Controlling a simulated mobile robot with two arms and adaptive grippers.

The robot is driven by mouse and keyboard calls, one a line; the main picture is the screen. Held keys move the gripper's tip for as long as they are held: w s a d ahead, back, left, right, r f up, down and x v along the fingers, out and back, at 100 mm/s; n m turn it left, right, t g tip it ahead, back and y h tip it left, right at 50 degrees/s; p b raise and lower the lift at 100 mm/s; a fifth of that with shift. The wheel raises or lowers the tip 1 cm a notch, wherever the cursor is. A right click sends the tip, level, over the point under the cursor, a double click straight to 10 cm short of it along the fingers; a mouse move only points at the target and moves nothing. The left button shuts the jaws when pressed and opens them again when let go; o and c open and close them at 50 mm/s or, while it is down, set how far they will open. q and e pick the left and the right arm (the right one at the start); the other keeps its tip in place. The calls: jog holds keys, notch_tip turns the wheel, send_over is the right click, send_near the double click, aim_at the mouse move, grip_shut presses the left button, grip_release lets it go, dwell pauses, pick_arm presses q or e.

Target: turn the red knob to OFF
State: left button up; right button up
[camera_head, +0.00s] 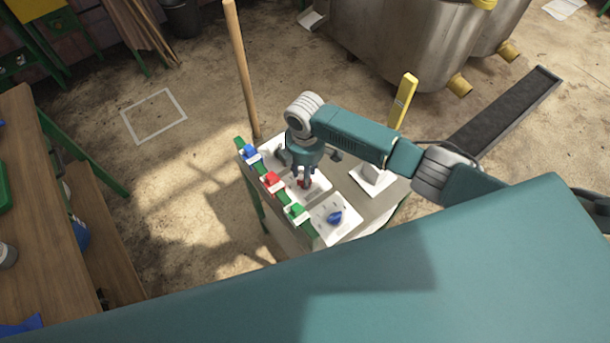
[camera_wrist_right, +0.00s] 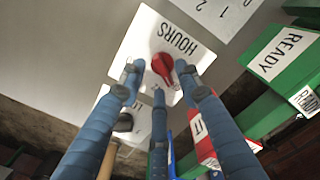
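The red knob (camera_wrist_right: 163,66) sits on a white plate (camera_wrist_right: 147,42) marked HOURS in the right wrist view. Any OFF mark is not readable. My right gripper (camera_wrist_right: 158,78) is over the knob, with its blue fingers spread around it. Small gaps show between the fingertips and the knob, so it looks open. In the head view the right gripper (camera_head: 304,180) points down at the panel table and largely hides the red knob (camera_head: 304,184). My left gripper is not in view.
A blue knob (camera_head: 335,217) on another white plate is close by. A green rail (camera_head: 284,199) with blue, red and green clips runs along the table's left edge. A wooden pole (camera_head: 241,70) stands behind, and a yellow handle (camera_head: 403,100) rises at the right.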

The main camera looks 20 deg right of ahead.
notch_tip(320, 180, up, 10)
dwell(0.3)
dwell(0.5)
